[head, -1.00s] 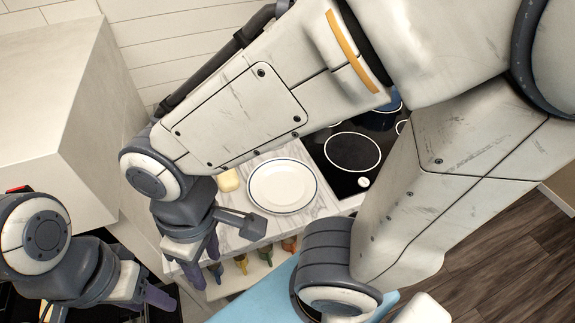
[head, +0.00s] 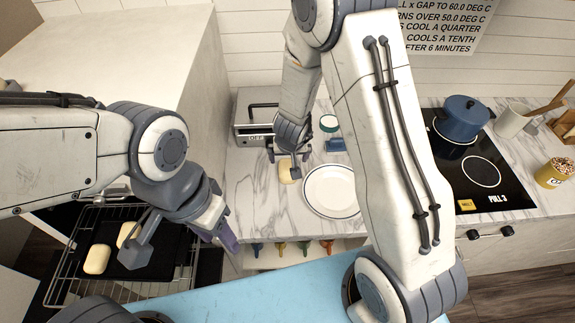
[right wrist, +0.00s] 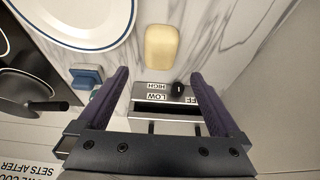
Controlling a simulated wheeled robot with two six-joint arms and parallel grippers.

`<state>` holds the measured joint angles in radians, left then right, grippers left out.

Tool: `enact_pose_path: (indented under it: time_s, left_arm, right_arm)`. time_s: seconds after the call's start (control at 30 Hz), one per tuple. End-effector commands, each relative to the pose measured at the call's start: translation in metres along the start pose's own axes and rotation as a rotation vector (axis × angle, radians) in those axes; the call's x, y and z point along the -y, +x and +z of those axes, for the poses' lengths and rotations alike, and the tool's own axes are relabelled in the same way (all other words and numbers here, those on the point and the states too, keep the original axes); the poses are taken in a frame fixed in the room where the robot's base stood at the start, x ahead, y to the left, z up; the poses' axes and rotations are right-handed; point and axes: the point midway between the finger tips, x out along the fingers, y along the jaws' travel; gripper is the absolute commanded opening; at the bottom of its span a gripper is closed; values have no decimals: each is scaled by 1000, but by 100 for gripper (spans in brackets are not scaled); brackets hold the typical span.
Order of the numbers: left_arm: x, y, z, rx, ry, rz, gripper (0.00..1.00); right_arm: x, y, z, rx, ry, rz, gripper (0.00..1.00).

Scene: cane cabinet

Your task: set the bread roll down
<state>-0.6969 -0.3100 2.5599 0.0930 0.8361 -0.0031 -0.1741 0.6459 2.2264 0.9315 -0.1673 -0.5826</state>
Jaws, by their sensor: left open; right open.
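A pale bread roll (head: 286,171) lies on the marble counter, just left of a white plate (head: 331,190) with a dark blue rim. My right gripper (head: 289,153) is above the counter, close behind the roll. In the right wrist view its purple fingers (right wrist: 160,76) are apart with nothing between them, and the roll (right wrist: 161,46) lies beyond their tips. My left gripper (head: 222,232) is open and empty, right of the oven rack and in front of the counter. Two more rolls (head: 97,259) lie on a dark tray, one partly hidden by my left wrist.
A toaster-like appliance (head: 255,117) with labelled controls stands behind the roll. A small blue object (head: 335,145) lies behind the plate. A blue pot (head: 462,119) stands on the black hob. The oven rack (head: 60,290) sticks out at lower left.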

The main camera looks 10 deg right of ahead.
Motion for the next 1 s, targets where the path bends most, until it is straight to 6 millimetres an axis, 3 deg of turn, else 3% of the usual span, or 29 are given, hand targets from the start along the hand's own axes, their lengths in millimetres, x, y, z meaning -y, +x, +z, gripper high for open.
enact_pose_path:
  time_s: [0.3, 0.47, 0.7, 1.0]
  left_arm:
    - [2, 23, 1, 0, -4, 0, 50]
    - [2, 27, 2, 0, -5, 0, 50]
    - [2, 35, 2, 0, -6, 0, 50]
    - [3, 36, 2, 0, -6, 0, 50]
  right_arm:
    - [-4, 48, 2, 1, 6, 8, 100]
    - [-3, 62, 1, 0, 5, 7, 100]
    - [-1, 97, 2, 0, 5, 7, 100]
    - [-1, 105, 0, -1, 5, 6, 100]
